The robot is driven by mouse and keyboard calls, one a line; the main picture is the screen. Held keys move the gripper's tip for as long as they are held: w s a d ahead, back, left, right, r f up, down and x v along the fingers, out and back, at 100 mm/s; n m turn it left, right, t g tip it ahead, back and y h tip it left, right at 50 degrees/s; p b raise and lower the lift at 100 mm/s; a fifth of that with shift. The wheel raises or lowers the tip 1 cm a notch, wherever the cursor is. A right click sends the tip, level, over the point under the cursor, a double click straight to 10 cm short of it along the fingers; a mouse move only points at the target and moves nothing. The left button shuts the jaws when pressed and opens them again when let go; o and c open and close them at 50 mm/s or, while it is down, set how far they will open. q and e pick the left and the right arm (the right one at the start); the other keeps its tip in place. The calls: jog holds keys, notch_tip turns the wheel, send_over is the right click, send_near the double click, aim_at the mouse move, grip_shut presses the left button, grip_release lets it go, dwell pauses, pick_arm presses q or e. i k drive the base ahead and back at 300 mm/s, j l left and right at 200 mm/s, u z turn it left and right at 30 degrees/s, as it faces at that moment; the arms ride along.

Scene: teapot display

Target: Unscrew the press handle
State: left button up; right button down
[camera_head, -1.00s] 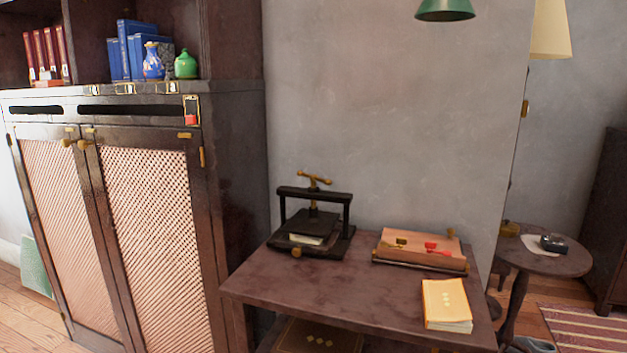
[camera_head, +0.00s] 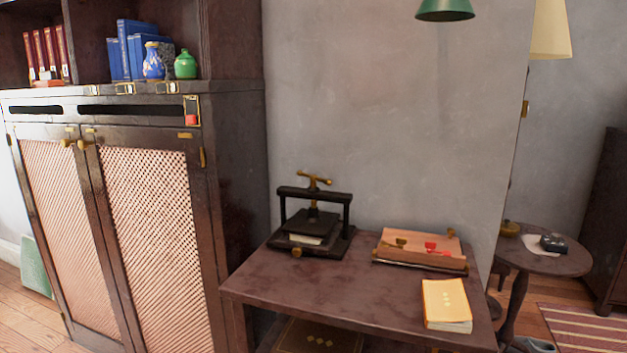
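A black book press (camera_head: 310,220) stands upright at the back left of a dark wooden table (camera_head: 350,290). Its brass press handle (camera_head: 314,181) is a cross bar on top of the screw, above the black crossbeam. A small brass knob (camera_head: 297,252) sits at the front of the press base. Something pale (camera_head: 305,239), like paper or a thin book, lies under the pressing plate. Neither of my grippers shows in the head view, and nothing touches the handle.
A wooden box (camera_head: 420,248) with red and brass items and a yellow book (camera_head: 446,304) are on the table's right side. A tall dark cabinet (camera_head: 235,200) stands close on the left. A green lamp (camera_head: 445,10) hangs above. The table's front middle is clear.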

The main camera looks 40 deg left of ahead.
aim_at(314, 178)
jog(key=j+u, duration=0.3)
jog(key=u, duration=0.2)
jog(key=j+u, duration=0.45)
jog(key=i+l, duration=0.05)
jog(key=l, duration=0.1)
